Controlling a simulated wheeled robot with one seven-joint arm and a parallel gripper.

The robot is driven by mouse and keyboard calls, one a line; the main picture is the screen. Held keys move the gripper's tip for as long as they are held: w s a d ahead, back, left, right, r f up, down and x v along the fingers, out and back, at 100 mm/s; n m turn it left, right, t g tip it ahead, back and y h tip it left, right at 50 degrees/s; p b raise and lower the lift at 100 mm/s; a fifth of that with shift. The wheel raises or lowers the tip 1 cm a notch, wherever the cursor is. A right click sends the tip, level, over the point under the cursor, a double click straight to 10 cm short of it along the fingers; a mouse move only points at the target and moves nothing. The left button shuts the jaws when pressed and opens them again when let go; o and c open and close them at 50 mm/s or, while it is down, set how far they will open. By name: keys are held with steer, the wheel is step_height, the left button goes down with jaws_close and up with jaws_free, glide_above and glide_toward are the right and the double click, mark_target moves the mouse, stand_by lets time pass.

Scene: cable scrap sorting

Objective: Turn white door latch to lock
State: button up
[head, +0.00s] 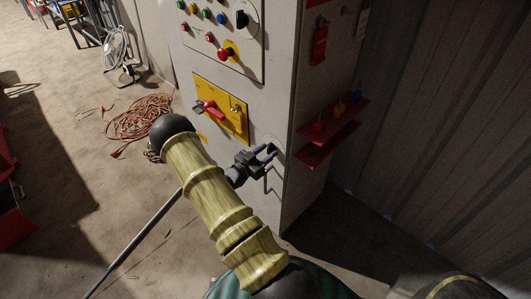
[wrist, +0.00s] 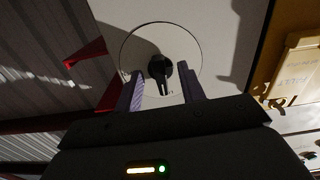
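In the wrist view, the latch is a black knob (wrist: 160,70) with a short handle pointing down, set on a pale round plate (wrist: 187,42) on the white cabinet door. My gripper (wrist: 161,88) is open and empty, with its two purple fingers apart on the left and right of the knob's handle. I cannot tell whether either finger touches it. In the head view, my gripper (head: 268,153) is at the lower part of the cabinet front (head: 228,160), below the yellow panel; the knob is mostly hidden there.
A yellow panel (head: 238,122) with a red switch handle (head: 213,111) is just above my gripper. Red shelves (head: 316,156) stick out from the cabinet's right side. An orange cable coil (head: 140,118) lies on the floor to the left.

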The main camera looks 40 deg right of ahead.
steer(key=shift+a, duration=0.15)
steer(key=a, duration=0.6)
steer(key=shift+s+a, duration=0.2)
steer(key=shift+a, duration=0.2)
stand_by(0.4)
